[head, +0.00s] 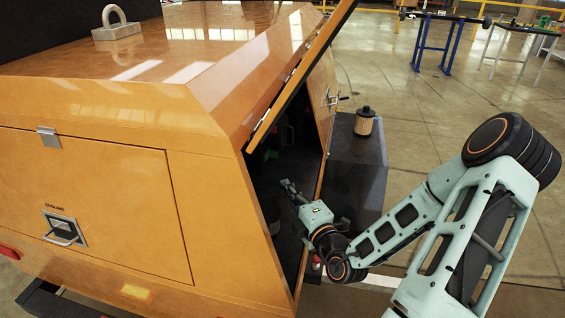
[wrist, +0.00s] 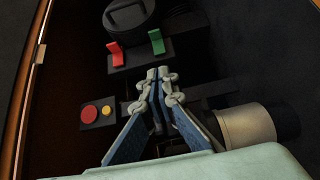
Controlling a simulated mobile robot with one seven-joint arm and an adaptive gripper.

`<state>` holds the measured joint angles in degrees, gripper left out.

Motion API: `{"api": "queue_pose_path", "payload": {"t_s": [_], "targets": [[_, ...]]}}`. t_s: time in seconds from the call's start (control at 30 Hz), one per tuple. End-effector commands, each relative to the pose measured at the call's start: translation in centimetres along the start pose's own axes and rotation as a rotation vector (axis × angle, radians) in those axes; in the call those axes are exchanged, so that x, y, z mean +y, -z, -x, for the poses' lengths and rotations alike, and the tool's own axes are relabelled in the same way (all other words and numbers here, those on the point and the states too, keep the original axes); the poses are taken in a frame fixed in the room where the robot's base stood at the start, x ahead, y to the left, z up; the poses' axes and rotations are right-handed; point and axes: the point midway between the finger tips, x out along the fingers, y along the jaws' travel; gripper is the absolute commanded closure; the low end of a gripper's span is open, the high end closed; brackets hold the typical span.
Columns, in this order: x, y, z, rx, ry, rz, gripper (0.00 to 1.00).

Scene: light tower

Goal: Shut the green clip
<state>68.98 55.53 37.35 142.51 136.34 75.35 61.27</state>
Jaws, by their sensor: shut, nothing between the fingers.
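The green clip (wrist: 157,41) stands up from a dark block inside the housing, in the upper middle of the wrist view. A red clip (wrist: 116,54) stands to its left on the same block. My gripper (wrist: 158,74) is shut and empty, with its fingertips just below the green clip in the picture. I see no clear contact between them. In the head view my gripper (head: 287,186) reaches into the opening of the orange housing (head: 95,190). The clips are too dark and small to make out surely there.
A round dark cap (wrist: 130,16) sits behind the clips. A red button (wrist: 88,114) and a yellow button (wrist: 106,110) are at left. A metallic cylinder (wrist: 246,128) lies at right. The raised door panel (head: 296,85) hangs above the opening. A canister (head: 364,121) stands on a dark box (head: 355,165).

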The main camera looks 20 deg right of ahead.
Motion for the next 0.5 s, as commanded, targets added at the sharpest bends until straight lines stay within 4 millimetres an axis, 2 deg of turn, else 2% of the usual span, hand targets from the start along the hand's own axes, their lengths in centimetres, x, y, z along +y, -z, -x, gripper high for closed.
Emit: {"api": "queue_pose_path", "payload": {"t_s": [0.47,0.5], "targets": [[0.1,0.0,-9.6,0.001,-0.006,0.002,1.00],[0.0,-0.8,-10.0,-0.003,-0.005,0.004,1.00]]}}
